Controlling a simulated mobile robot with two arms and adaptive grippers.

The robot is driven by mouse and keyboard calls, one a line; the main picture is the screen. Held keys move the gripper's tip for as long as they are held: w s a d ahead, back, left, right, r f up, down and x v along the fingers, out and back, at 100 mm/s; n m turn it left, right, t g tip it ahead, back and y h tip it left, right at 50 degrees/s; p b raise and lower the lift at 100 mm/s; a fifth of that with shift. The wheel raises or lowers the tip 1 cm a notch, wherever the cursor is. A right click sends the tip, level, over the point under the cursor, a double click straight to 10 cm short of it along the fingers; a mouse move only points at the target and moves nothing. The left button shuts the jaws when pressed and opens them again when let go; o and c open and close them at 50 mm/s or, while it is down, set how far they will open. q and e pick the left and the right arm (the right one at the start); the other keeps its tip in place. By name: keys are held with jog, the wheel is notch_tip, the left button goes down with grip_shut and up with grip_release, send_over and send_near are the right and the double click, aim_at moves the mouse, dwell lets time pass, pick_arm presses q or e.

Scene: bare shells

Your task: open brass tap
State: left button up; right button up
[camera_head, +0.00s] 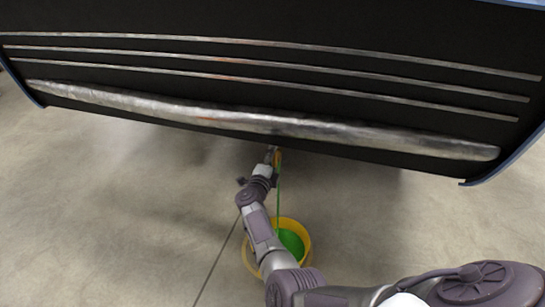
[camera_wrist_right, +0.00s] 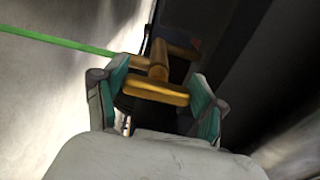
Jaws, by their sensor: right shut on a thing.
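The brass tap (camera_wrist_right: 158,62) shows in the right wrist view, with a crossbar handle (camera_wrist_right: 152,91) lying between the pads of my right gripper (camera_wrist_right: 160,94). The gripper is shut on this handle. In the head view my right gripper (camera_head: 271,155) is at the lower edge of the dark panel, and a little of the tap (camera_head: 278,158) shows beside it. A thin green stream (camera_head: 278,195) runs from the tap down to a yellow bucket (camera_head: 306,245) with green liquid (camera_head: 291,243) in it. My left gripper is not in view.
A large black panel (camera_head: 300,115) with metal strips and blue edges spans the top of the head view, above my right gripper. My arm hides part of the bucket. The concrete floor (camera_head: 130,210) is clear at the left.

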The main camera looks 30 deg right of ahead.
dwell(0.5)
jog(key=o, duration=1.2)
jog(key=shift+c, duration=0.2)
